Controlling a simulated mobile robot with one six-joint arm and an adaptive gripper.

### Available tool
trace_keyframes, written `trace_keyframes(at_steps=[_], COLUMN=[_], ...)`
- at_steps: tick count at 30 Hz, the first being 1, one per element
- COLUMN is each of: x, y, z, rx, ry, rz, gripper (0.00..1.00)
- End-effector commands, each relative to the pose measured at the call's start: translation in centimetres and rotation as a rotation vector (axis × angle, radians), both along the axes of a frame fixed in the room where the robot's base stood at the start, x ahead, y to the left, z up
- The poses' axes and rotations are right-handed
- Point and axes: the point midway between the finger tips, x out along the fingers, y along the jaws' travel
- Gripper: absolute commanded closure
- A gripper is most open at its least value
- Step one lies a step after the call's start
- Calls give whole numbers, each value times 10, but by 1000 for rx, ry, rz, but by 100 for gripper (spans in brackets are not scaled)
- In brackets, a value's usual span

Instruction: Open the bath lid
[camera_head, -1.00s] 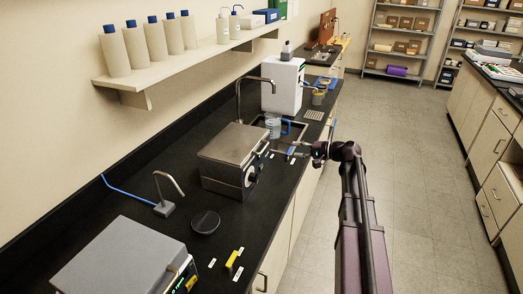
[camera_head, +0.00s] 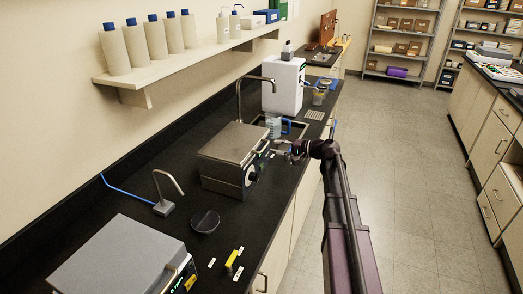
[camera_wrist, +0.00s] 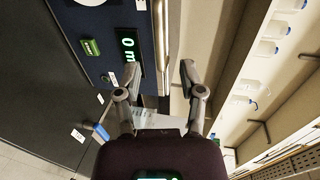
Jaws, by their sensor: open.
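The bath is a box with a flat grey metal lid (camera_head: 236,142) on the dark bench, and the lid lies closed. Its dark front (camera_head: 252,173) carries a round knob. My gripper (camera_head: 274,148) is at the right front corner of the bath, close to the lid's edge. A dark panel with a green display (camera_wrist: 128,47) and a lid edge (camera_wrist: 162,35) show just past the fingertips. I cannot tell whether a finger touches the lid.
A second boxy device (camera_head: 120,262) with a grey top stands at the near left. A bent metal tap (camera_head: 165,190) and a black round dish (camera_head: 205,222) are on the bench. A jug (camera_head: 273,124) and a white unit (camera_head: 283,85) stand beyond. The floor at right is clear.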

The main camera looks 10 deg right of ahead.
Motion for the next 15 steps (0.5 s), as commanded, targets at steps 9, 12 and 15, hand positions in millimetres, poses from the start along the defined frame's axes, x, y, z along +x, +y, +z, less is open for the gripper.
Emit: trace_keyframes(at_steps=[9,12,15], x=[26,30,33], y=[37,45,49], z=[-11,-12,-13], rx=[1,0,0], ry=[1,0,0], rz=[0,1,0], gripper=[49,49,49])
